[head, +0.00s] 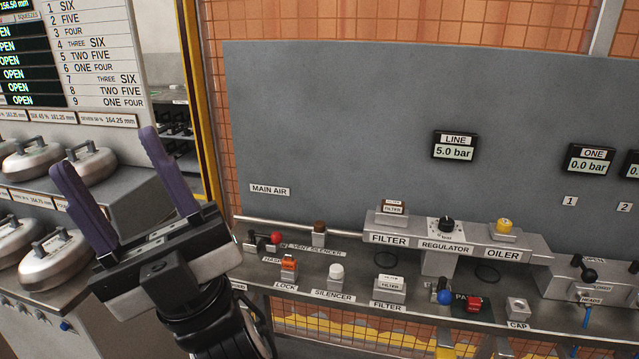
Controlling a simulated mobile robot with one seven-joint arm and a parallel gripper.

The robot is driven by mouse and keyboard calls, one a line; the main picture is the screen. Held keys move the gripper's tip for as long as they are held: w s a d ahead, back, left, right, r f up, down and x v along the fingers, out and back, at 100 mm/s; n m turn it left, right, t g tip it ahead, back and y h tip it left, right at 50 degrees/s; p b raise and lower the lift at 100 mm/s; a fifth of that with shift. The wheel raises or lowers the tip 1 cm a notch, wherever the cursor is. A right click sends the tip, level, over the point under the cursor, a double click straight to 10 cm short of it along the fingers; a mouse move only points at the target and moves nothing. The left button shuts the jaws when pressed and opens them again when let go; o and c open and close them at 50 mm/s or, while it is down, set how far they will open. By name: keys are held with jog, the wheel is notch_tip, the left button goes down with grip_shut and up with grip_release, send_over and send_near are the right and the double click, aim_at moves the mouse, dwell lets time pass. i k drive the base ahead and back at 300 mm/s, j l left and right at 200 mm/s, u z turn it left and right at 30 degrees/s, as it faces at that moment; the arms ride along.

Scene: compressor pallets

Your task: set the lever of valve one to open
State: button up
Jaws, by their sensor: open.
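My gripper (106,158) is at the left, with its two purple fingers spread wide and nothing between them. It points up, well to the left of the valves. The valve under the label 1 (570,201) and the display ONE (590,158), which reads 0.0 bar, stands at the far right. Its lever (589,274) has a black knob and sits on a grey block (555,275). A small label beside it seems to end in "OSED", but it is too small to read surely. Another black knob (634,267) is cut off by the right edge.
A shelf (310,268) carries a red-knobbed lever (275,238), an orange lock (289,266), a white silencer (336,272), filter blocks, a regulator knob (446,224) and a blue knob (444,297).

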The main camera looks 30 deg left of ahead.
aim_at(588, 277)
jog(key=i+j+z, duration=0.45)
jog(key=z, duration=0.15)
jog(key=i, duration=0.55)
